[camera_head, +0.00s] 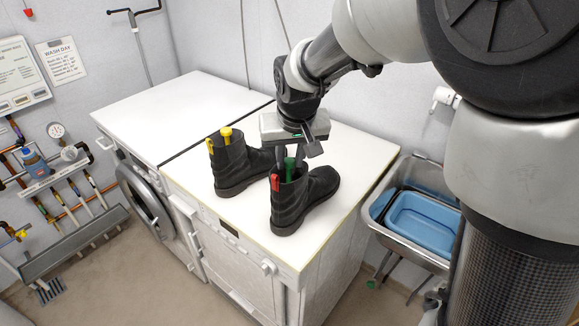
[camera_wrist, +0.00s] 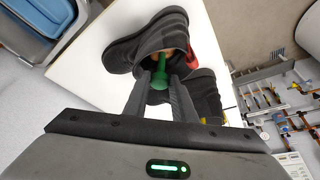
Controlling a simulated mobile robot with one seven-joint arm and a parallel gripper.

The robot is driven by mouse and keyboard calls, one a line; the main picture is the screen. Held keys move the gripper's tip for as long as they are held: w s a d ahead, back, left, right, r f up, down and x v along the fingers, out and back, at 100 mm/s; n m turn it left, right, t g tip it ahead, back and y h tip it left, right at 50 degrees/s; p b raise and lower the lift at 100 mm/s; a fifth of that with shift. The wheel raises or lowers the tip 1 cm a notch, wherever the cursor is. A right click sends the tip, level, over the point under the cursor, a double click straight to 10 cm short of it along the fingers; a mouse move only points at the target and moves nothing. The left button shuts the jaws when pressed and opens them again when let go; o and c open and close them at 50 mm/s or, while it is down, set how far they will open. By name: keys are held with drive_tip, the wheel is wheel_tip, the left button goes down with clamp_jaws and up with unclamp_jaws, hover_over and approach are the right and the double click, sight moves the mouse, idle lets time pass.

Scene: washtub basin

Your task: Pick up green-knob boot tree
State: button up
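The green-knob boot tree (camera_head: 290,167) stands in the top opening of the right black boot (camera_head: 301,200). Its green knob also shows in the wrist view (camera_wrist: 157,96), between the two fingers. My gripper (camera_head: 292,158) points down over that boot, with one finger on each side of the green knob. In the wrist view my gripper (camera_wrist: 160,82) reaches the boot opening. I cannot tell whether the fingers press on the knob. The tree's lower part is hidden inside the boot.
A basin with a blue tub (camera_head: 422,219) is at right.

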clamp_jaws()
drive_tip(key=shift+r, duration=0.1)
wheel_tip(320, 180, up, 18)
drive_tip(key=p, duration=0.2)
idle(0.4)
